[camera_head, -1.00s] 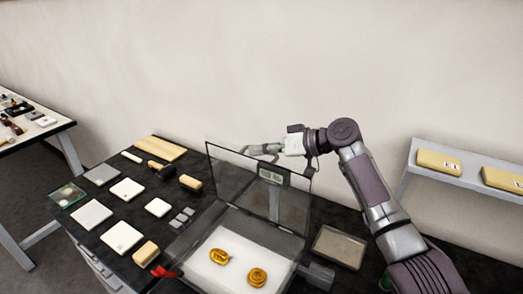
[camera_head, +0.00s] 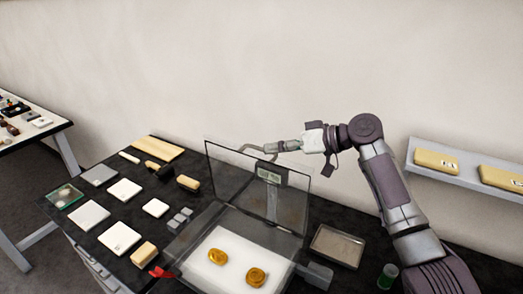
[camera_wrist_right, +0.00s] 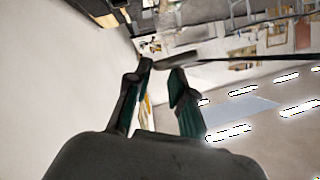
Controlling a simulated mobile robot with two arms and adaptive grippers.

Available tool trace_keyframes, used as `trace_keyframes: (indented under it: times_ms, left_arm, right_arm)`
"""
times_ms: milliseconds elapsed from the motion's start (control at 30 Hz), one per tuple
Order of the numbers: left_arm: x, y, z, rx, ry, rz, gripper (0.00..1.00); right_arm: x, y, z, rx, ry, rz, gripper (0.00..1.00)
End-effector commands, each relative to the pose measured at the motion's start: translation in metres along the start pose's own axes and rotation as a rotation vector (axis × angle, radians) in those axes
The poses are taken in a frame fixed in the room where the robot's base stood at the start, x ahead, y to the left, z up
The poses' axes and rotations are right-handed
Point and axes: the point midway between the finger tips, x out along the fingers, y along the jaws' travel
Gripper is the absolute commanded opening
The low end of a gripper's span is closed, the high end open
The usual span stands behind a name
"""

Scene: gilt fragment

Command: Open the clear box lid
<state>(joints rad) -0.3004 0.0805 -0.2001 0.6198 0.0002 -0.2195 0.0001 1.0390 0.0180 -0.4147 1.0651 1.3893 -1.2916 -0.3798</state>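The clear box (camera_head: 190,262) stands on the dark table, with a white pad and two gold pieces (camera_head: 217,257) (camera_head: 256,277) inside. Its clear lid (camera_head: 225,172) with a dark frame stands upright at the back, so the box is open. A small label plate (camera_head: 269,175) sits near the lid's top edge. My right gripper (camera_head: 258,151) is at the lid's top edge, by the label plate; I cannot tell whether it touches the lid. In the right wrist view its fingers (camera_wrist_right: 160,72) are apart with nothing clearly gripped. My left gripper is not in view.
White tiles (camera_head: 125,190), a wooden board (camera_head: 157,148) and small tools lie left of the box. A grey tray (camera_head: 338,245) and a green-filled jar (camera_head: 387,277) are to its right. A wall shelf (camera_head: 455,180) holds wooden blocks.

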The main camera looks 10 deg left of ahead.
Motion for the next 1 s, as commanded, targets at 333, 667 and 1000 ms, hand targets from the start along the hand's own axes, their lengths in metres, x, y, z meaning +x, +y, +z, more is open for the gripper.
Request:
trace_keyframes:
  times_ms: [333,667,1000]
  left_arm:
    - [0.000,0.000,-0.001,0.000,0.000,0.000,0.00]
    - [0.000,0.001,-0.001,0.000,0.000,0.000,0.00]
    - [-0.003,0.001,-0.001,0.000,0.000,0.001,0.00]
  right_arm:
    - [-0.061,0.001,0.001,0.003,-0.002,-0.001,0.22]
    - [-0.069,0.000,0.001,0.002,-0.002,-0.001,0.22]
    - [-0.082,0.002,0.001,0.003,-0.002,0.000,0.22]
